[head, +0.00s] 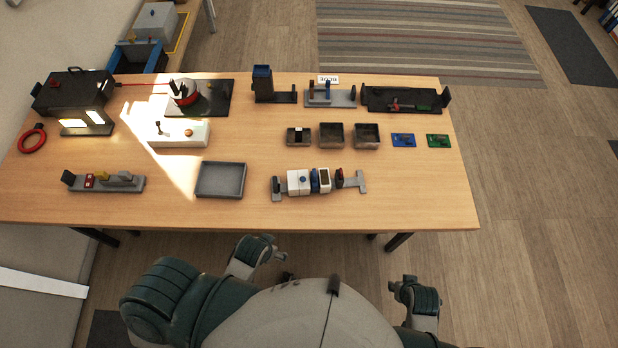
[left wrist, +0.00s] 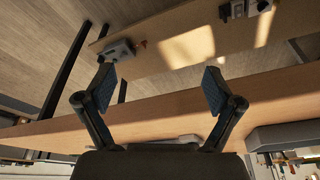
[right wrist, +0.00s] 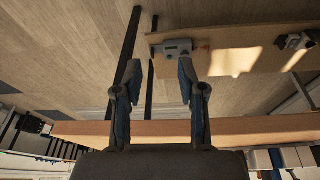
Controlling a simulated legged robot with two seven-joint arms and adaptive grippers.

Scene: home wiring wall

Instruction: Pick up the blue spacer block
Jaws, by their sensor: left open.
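A narrow blue block (head: 315,181) stands among white and dark modules on a grey rail (head: 362,184) near the table's front edge; it looks like the spacer. Another blue block (head: 262,71) tops a dark stand at the back, so the colour alone does not settle which is meant. My left gripper (left wrist: 160,88) is open and empty in the left wrist view. My right gripper (right wrist: 159,80) is open and empty in the right wrist view. In the head view both arms are in front of the table, away from the blocks, and the fingers are not clear.
A grey tray (head: 221,180) lies left of the rail. Dark bins (head: 331,135) and blue and green boards (head: 403,140) lie behind it. A white switch box (head: 180,134) and a black lamp box (head: 73,92) stand at left. The right front table corner is bare.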

